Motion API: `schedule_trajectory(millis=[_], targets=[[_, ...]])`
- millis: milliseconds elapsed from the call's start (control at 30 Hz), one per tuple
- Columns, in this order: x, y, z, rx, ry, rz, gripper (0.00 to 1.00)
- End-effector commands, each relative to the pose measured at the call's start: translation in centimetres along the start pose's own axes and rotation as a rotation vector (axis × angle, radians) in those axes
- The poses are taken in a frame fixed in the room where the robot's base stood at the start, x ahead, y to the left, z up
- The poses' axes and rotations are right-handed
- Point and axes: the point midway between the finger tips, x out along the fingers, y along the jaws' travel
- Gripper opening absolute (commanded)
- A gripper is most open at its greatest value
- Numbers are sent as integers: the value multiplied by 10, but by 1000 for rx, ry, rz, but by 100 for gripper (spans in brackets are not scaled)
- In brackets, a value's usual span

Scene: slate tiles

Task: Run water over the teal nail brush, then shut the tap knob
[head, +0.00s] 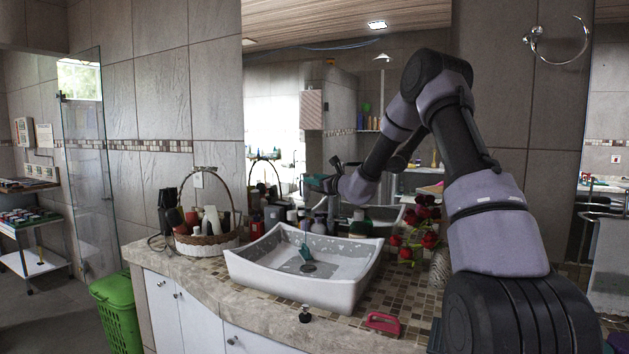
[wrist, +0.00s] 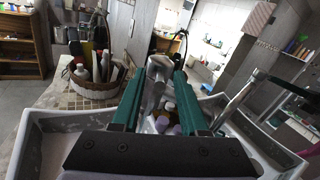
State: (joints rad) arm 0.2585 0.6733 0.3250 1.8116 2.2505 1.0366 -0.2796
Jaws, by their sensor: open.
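A small teal object, which looks like the nail brush (head: 306,252), is in the white basin (head: 350,290), near the drain. My gripper (head: 314,183) is raised above the back of the basin, apart from the brush. In the wrist view its two teal fingers (wrist: 160,88) are spread, and a shiny metal tap part (wrist: 154,84) shows in the gap between them; I cannot tell whether they touch it. The tap knob is not clearly visible in the head view, and I cannot tell how it is turned. A thin pale streak above the brush may be water.
A wicker basket (head: 205,243) of bottles stands left of the basin, with more bottles (head: 272,215) behind it. A red-pink handled item (head: 383,322) and a small dark item (head: 305,314) lie at the counter front. Red flowers (head: 428,240) stand right. A mirror is behind.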

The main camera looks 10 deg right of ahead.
Motion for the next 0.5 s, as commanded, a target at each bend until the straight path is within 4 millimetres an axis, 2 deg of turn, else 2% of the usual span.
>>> schedule_trajectory(millis=[33, 100, 133, 500], targets=[[0, 0, 0, 0, 0, 0, 36], [0, 0, 0, 0, 0, 0, 9], [0, 0, 0, 0, 0, 0, 0], [1, -5, 0, -1, -16, 53, 0]])
